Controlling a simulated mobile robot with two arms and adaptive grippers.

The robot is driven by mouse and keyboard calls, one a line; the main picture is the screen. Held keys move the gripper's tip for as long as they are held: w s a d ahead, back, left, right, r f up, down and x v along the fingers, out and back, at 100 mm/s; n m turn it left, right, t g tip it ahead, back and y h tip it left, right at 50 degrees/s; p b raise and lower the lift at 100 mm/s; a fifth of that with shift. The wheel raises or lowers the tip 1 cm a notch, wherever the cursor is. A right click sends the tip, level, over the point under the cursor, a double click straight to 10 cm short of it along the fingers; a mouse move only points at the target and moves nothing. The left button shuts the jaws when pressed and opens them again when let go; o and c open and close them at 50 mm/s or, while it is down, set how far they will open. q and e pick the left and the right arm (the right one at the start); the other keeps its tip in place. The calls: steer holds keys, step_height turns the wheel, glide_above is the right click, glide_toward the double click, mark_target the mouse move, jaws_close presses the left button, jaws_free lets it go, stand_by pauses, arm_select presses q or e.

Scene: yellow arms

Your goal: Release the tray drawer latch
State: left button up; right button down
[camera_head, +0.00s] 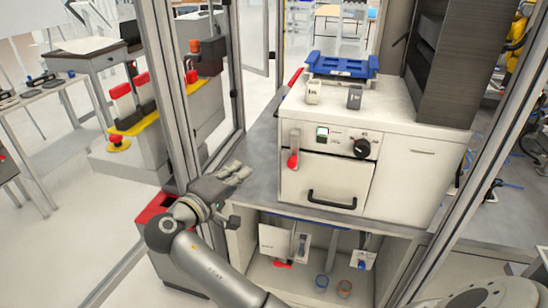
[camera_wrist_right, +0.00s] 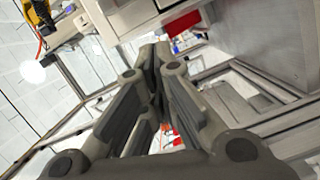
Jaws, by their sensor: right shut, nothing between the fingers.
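The tray drawer (camera_head: 325,180) is a white front with a black bar handle (camera_head: 332,202), set in a white cabinet, and looks closed. The latch (camera_head: 293,159) is a small lever with a red end at the left of the drawer front; it hangs downward. My right gripper (camera_head: 238,173) is left of the cabinet and apart from the latch, pointing toward it. Its fingers are shut and empty, and they also show in the right wrist view (camera_wrist_right: 155,52). I cannot clearly make out the latch in the wrist view. My left gripper is not in view.
A black knob (camera_head: 362,148) and a small green-lit display (camera_head: 322,133) sit above the drawer. A blue tray (camera_head: 342,67) and two small containers stand on top. Metal frame posts (camera_head: 165,80) stand at left and right.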

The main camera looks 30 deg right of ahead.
mark_target(293, 155)
steer(key=w+d+f+p, duration=0.1)
steer(key=d+p, duration=0.4)
steer(key=d, duration=0.6)
steer(key=shift+w+d+f+p, duration=0.25)
steer(key=shift+w+f+p, duration=0.1)
steer(key=shift+f+p, duration=0.1)
